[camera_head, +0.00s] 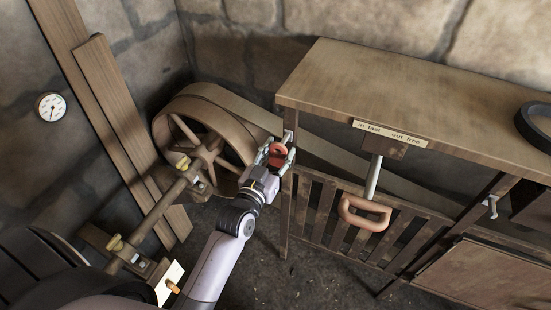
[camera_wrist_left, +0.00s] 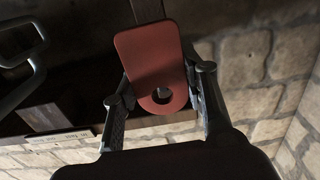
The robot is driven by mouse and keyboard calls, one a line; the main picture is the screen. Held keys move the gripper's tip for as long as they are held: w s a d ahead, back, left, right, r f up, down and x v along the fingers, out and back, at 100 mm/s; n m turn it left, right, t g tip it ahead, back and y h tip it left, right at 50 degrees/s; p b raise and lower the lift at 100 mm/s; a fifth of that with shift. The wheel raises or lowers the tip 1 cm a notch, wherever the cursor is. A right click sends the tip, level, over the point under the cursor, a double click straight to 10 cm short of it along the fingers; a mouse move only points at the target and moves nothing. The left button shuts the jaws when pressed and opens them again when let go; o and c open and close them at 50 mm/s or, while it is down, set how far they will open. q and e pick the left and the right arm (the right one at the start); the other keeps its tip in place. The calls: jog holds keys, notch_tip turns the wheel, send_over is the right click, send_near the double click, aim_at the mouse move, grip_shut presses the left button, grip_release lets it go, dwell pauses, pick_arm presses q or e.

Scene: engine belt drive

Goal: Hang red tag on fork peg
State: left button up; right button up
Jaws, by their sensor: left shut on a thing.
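My left gripper (camera_head: 277,157) is shut on the red tag (camera_head: 278,149), beside the table's left front leg. In the left wrist view the red tag (camera_wrist_left: 152,50) is a flat rounded plate with a round hole at its lower end, between the fingers of my left gripper (camera_wrist_left: 163,97). A lever with a looped wooden handle (camera_head: 365,212) hangs under the table edge below a label (camera_head: 390,133) reading "in fast out free". A small pale piece (camera_head: 288,136) shows on the leg by the gripper. I cannot tell whether it is the fork peg. My right gripper is out of view.
A large belt wheel (camera_head: 205,135) with a shaft stands left of the gripper. The wooden table (camera_head: 400,90) spans the right, with a slatted guard (camera_head: 325,205) below. A pale hook (camera_head: 492,206) is on a right-hand support. Planks (camera_head: 115,115) lean on the wall.

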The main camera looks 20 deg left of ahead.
aim_at(285, 141)
pick_arm(q)
jog(key=shift+w+f+b, duration=0.15)
jog(key=shift+w+b, duration=0.5)
jog(key=shift+w, duration=0.95)
jog(key=shift+w+p, duration=0.3)
jog(key=shift+w, duration=0.45)
jog(key=o, duration=1)
jog(key=shift+s, duration=0.15)
jog(key=s, duration=1.1)
jog(key=shift+s, duration=0.4)
